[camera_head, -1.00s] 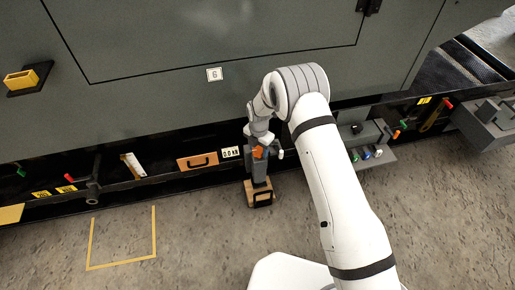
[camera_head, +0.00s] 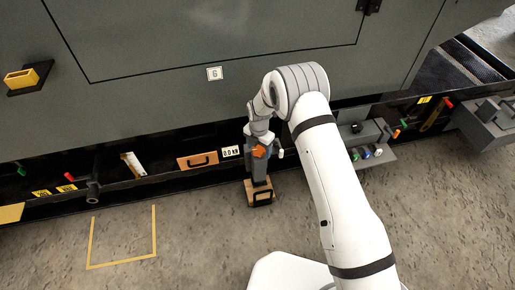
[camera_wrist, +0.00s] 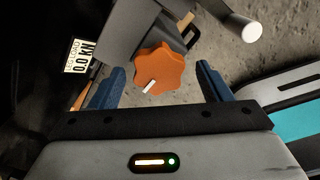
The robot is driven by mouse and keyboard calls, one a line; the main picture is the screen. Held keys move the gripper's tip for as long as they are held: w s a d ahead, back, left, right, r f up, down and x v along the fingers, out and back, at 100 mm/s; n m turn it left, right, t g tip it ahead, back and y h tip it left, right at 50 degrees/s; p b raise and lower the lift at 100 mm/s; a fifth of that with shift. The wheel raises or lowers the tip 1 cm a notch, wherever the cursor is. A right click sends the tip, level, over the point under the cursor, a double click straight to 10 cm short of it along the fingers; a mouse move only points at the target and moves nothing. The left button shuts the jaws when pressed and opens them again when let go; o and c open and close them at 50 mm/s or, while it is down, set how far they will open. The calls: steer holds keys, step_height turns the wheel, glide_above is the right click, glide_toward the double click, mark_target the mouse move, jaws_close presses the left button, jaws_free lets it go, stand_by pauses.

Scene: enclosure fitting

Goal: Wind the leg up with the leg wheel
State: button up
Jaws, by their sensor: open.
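The leg wheel (camera_wrist: 160,68) is an orange lobed knob with a white mark pointing down-left in the wrist view. It sits on the grey leg column, and it also shows in the head view (camera_head: 260,152). The leg (camera_head: 260,170) stands upright, its lower end at a wooden block (camera_head: 252,198) on the floor. My gripper (camera_wrist: 160,88) is open, with one blue finger on each side of the wheel and a gap to it on both sides. My gripper is mostly hidden behind my wrist in the head view.
A load display (camera_head: 231,151) reading 0.0 kN is left of the leg. A light-tipped handle (camera_wrist: 245,27) sticks out to the right of the wheel. A ledge with coloured knobs (camera_head: 372,153) is further right. Floor at the left, with a yellow outline (camera_head: 122,264), is clear.

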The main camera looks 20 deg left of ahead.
mark_target(259, 150)
step_height(259, 150, up, 8)
steer(key=shift+f+p, duration=0.15)
steer(key=shift+p, duration=1.05)
steer(key=s+d+r+m+p, duration=0.2)
steer(key=d+r+m+p, duration=0.4)
steer(key=r, duration=0.7)
steer(key=s+d+r+m+t+p, duration=0.1)
steer(key=d+r+m+p, duration=0.25)
steer(key=d+r, duration=0.65)
steer(key=s+d+r+m+p, duration=0.2)
steer(key=d+r+m+p, duration=0.3)
steer(key=r, duration=1)
steer(key=s+d+r+m+p, duration=0.5)
steer(key=s+d+r+m, duration=0.2)
steer(key=s+r+m, duration=0.2)
steer(key=s+d+r+m+t+p, duration=0.1)
steer(key=s+d+r+m+p, duration=0.5)
steer(key=s+r+m, duration=0.3)
steer(key=s+d+r, duration=0.1)
steer(key=s+r, duration=0.2)
steer(key=shift+s+t, duration=0.3)
steer(key=shift+s, duration=0.1)
